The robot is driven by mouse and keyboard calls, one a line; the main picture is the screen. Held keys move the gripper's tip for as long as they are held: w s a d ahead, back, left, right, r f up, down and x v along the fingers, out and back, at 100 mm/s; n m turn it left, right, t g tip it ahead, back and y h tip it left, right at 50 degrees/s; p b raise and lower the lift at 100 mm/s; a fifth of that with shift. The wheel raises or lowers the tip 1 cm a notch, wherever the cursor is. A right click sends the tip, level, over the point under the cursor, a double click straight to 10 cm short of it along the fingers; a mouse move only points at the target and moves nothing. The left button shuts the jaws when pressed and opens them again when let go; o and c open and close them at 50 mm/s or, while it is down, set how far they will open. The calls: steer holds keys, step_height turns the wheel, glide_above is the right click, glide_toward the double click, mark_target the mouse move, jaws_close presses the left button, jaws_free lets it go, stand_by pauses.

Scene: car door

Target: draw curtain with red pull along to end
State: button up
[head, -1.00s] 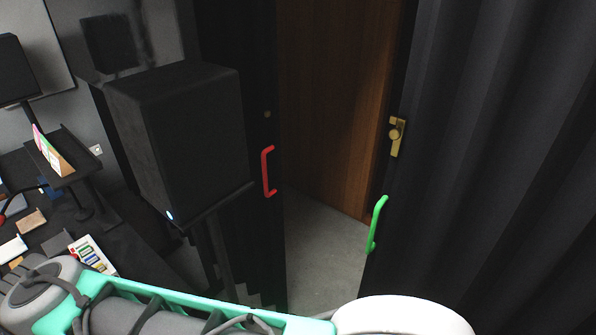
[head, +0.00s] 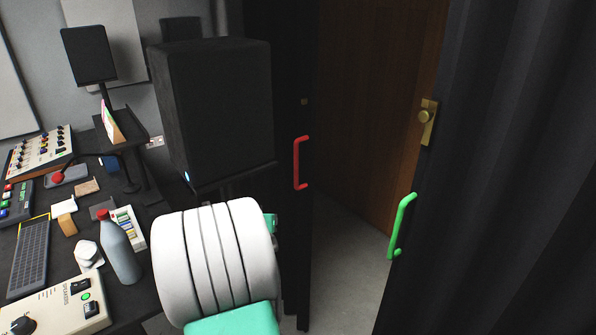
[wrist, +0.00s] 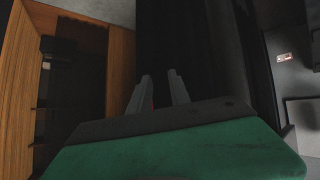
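The red pull (head: 297,164) is an upright bracket handle on the edge of a dark curtain (head: 290,60), left of the doorway. A green pull (head: 401,226) is on the dark curtain (head: 500,140) at the right. In the wrist view, the two fingers of my gripper (wrist: 156,92) stand apart and point at a dark surface. A faint reddish patch shows near the left finger, too dim to tell whether it is the red pull. My gripper is hidden behind my white arm link in the head view.
A wooden door (head: 370,100) with a brass latch (head: 427,121) stands behind the gap between the curtains. A large black speaker (head: 215,110) stands just left of the red pull. A desk with a bottle (head: 120,250), a keyboard (head: 30,255) and control boxes is at the left.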

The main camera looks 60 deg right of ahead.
steer(key=s+d+r+m+h, duration=0.2)
steer(key=d+h, duration=0.1)
steer(key=d, duration=0.4)
steer(key=h, duration=0.5)
glide_toward(295, 161)
steer(key=d, duration=0.3)
steer(key=shift+m, duration=0.3)
steer(key=d, duration=0.2)
steer(key=d+p, duration=0.1)
steer(key=d, duration=0.4)
steer(key=shift+w+r+p, duration=0.15)
steer(key=shift+w+p, duration=0.15)
steer(key=shift+p, duration=0.1)
steer(key=shift+w+d, duration=0.1)
steer(key=shift+d, duration=0.3)
steer(key=shift+c, duration=0.5)
jaws_close()
steer(key=shift+a, duration=0.1)
